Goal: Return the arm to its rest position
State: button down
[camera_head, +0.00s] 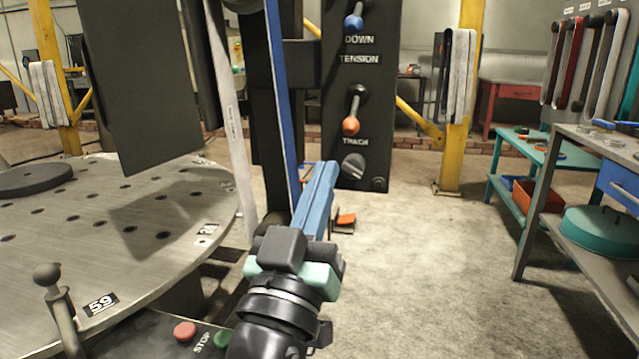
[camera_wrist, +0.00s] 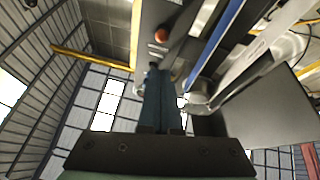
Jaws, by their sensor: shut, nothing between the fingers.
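My gripper (camera_head: 322,172) is in the middle of the head view, with its blue fingers pointing forward and up, away from the camera. The fingers are together and hold nothing. In the wrist view my gripper (camera_wrist: 153,72) shows as a dark blue pair of fingers pressed together, pointing up the picture. No marked rest position shows.
The panel carries a blue lever (camera_head: 354,17), an orange lever (camera_head: 351,122) and a knob (camera_head: 354,166). A round holed metal table (camera_head: 120,205) fills the left. A red button (camera_head: 184,331) is at the bottom. A shelf bench (camera_head: 600,150) stands right; open floor lies between.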

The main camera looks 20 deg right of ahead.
jog(key=shift+r, duration=0.1)
jog(key=s+a+r+n+t+y+p, duration=0.1)
jog(key=s+a+r+n+t+y, duration=0.25)
jog(key=s+a+r+y, duration=0.45)
jog(key=s+a+r+n+t+y+p, duration=0.1)
jog(key=s+a+r+n+t+y, duration=0.3)
jog(key=a+r+y, duration=0.5)
notch_tip(320, 180, up, 38)
jog(key=d+m+h+p, duration=0.2)
jog(key=p, duration=3.5)
jog(key=shift+w+d+r+t+h, duration=0.2)
jog(key=shift+w+d+t+h, duration=0.05)
jog(key=shift+w+t+h, duration=0.2)
